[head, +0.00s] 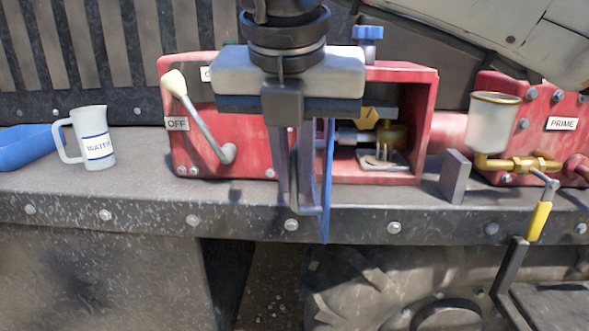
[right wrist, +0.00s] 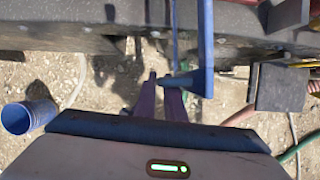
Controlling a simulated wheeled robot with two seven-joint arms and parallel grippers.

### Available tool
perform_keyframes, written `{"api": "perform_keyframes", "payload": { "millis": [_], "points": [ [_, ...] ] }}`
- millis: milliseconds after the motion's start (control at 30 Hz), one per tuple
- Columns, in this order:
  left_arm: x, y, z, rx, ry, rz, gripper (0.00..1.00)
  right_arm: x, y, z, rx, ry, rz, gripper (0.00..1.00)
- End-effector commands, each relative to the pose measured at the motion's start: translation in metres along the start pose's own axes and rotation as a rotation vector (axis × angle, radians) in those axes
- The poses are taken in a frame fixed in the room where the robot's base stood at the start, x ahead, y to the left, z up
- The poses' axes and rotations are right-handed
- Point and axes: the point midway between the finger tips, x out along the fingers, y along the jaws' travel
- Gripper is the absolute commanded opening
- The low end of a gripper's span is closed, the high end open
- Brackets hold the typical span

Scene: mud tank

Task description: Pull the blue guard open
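The blue guard (head: 327,185) stands edge-on to the head view, swung out from the front of the red box (head: 428,120). The box's opening shows to its right. A bar handle (head: 305,211) joins the guard on its left. My right gripper (head: 294,195) points down over it, its fingers close together around the handle's upright bar. In the right wrist view the guard (right wrist: 206,45) and handle (right wrist: 176,30) lie at and beyond the fingertips (right wrist: 161,88). Part of the grip is hidden by the fingers. My left gripper is not in view.
A lever (head: 203,118) beside an OFF label is left of my gripper. A WATER jug (head: 93,143) and blue tray (head: 28,147) stand farther left. A grey upright plate (head: 455,176), a cup (head: 493,120) and a yellow-handled valve (head: 540,220) are at the right.

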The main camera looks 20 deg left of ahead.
Motion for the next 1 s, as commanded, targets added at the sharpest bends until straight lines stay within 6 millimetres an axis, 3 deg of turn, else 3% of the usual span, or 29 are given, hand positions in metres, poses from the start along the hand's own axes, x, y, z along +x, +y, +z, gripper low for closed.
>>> {"api": "perform_keyframes", "payload": {
  "millis": [33, 467, 800, 1000],
  "points": [
    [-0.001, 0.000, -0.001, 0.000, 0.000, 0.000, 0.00, -0.005, -0.004, 0.010, 0.016, -0.024, 0.003, 0.16],
    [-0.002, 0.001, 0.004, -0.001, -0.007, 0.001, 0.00, -0.013, -0.004, 0.010, 0.017, -0.026, 0.004, 0.17],
    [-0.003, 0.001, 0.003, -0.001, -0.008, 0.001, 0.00, -0.079, -0.002, 0.006, 0.013, -0.023, 0.009, 0.17],
    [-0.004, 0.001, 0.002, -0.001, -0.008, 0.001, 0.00, -0.103, -0.001, 0.002, 0.006, -0.013, 0.005, 0.17]
  ]
}}
